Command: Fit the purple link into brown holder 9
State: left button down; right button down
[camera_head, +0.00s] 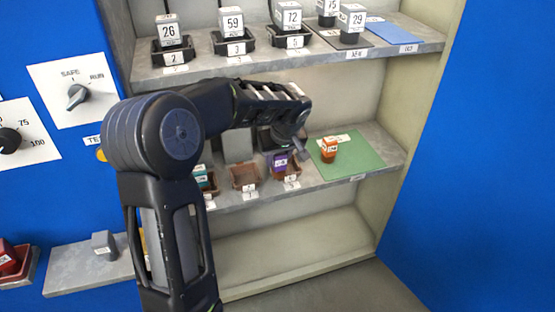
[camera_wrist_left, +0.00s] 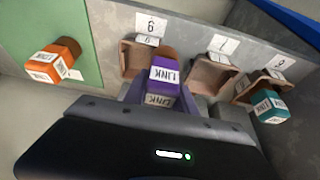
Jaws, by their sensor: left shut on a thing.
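The purple link (camera_head: 279,161) has a purple top with a LINK label and a brown base. In the left wrist view the purple link (camera_wrist_left: 163,79) is between the fingers of my left gripper (camera_wrist_left: 160,97), which is shut on it. It is right at brown holder 9 (camera_wrist_left: 132,58), the holder nearest the green mat. Holder 9 (camera_head: 292,172) is partly hidden behind the link in the head view. My left gripper (camera_head: 289,149) reaches in over the middle shelf. My right gripper is not in view.
An empty brown holder (camera_head: 244,176) stands beside holder 9. A teal link (camera_wrist_left: 267,106) sits at the holder beyond it. An orange link (camera_head: 328,149) stands on a green mat (camera_head: 360,158). The upper shelf (camera_head: 200,68) holds several numbered blocks.

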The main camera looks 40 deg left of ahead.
pick_arm(q)
jog(key=c, duration=1)
grip_release()
jog(key=shift+r, duration=0.1)
jog(key=p+v, duration=0.2)
jog(key=v, duration=1)
